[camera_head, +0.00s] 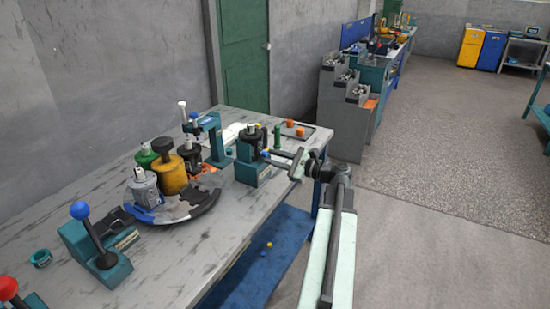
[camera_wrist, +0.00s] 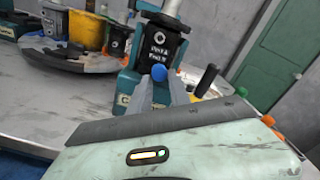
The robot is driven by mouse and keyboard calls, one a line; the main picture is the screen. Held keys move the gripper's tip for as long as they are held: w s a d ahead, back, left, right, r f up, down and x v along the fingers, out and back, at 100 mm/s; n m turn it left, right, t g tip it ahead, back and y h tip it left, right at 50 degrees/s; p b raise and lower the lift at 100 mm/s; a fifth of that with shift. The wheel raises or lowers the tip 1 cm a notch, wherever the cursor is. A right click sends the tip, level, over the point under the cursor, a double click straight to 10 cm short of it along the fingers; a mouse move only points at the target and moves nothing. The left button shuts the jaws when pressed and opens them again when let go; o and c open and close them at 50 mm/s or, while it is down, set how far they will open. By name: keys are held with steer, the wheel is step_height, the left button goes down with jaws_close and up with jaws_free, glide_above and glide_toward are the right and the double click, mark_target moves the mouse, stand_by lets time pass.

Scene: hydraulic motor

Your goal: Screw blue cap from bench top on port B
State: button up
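The blue cap (camera_wrist: 158,72) is held at the fingertips of my gripper (camera_wrist: 159,84), between the two grey fingers. It also shows as a small blue dot in the head view (camera_head: 265,153). Directly behind it in the wrist view is the black hydraulic motor (camera_wrist: 160,45) with white port lettering, in a teal stand. In the head view the motor (camera_head: 251,139) is near the bench's right end, and my gripper (camera_head: 268,156) is at its right side. I cannot tell whether the cap touches the motor; the port opening is hidden.
A round dark tray (camera_head: 185,212) holding a yellow canister (camera_head: 172,176) stands left of the motor. A green cylinder (camera_head: 277,137) and orange caps (camera_head: 290,123) are behind my gripper. A blue-knobbed lever press (camera_head: 95,245) is at the front left.

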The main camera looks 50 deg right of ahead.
steer(key=shift+w+a+r, duration=0.1)
steer(key=shift+a, duration=0.05)
steer(key=shift+w+r, duration=0.1)
steer(key=shift+r, duration=0.05)
steer(key=shift+a+r+n, duration=0.15)
steer(key=shift+n, duration=0.95)
steer(key=shift+d, duration=0.2)
jaws_close()
jaws_free()
steer(key=shift+d+m, duration=0.1)
steer(key=shift+m, duration=0.4)
